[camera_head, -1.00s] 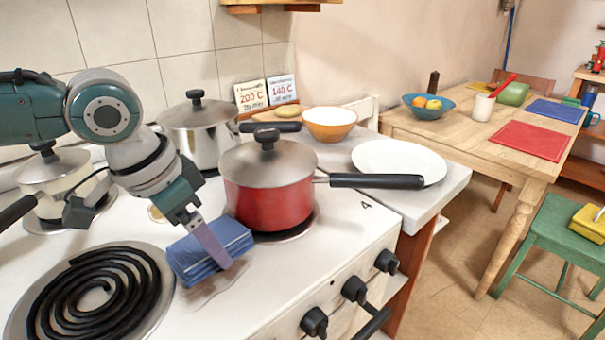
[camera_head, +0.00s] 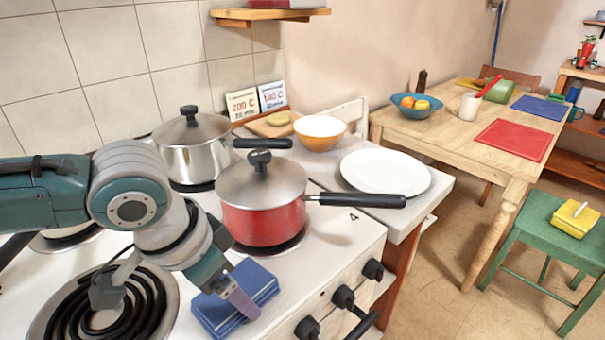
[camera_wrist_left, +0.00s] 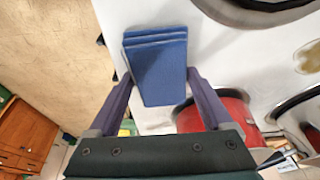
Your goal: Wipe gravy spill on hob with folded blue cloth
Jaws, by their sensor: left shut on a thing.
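The folded blue cloth (camera_head: 262,280) is at the front of the white hob (camera_head: 330,236), in front of the red saucepan (camera_head: 262,222). My left gripper (camera_head: 238,296) is shut on it. In the left wrist view the cloth (camera_wrist_left: 158,62) sits between the two purple fingers of the gripper (camera_wrist_left: 159,78). The cloth appears to be at the hob surface, but I cannot tell how firmly it presses. My right gripper is not in view.
A black coil burner (camera_head: 150,300) lies left of the cloth, partly behind my arm. The saucepan's black handle (camera_head: 355,200) reaches right, near a white plate (camera_head: 385,171). A steel pot (camera_head: 190,158) stands behind. Front knobs (camera_head: 343,297) line the hob's edge.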

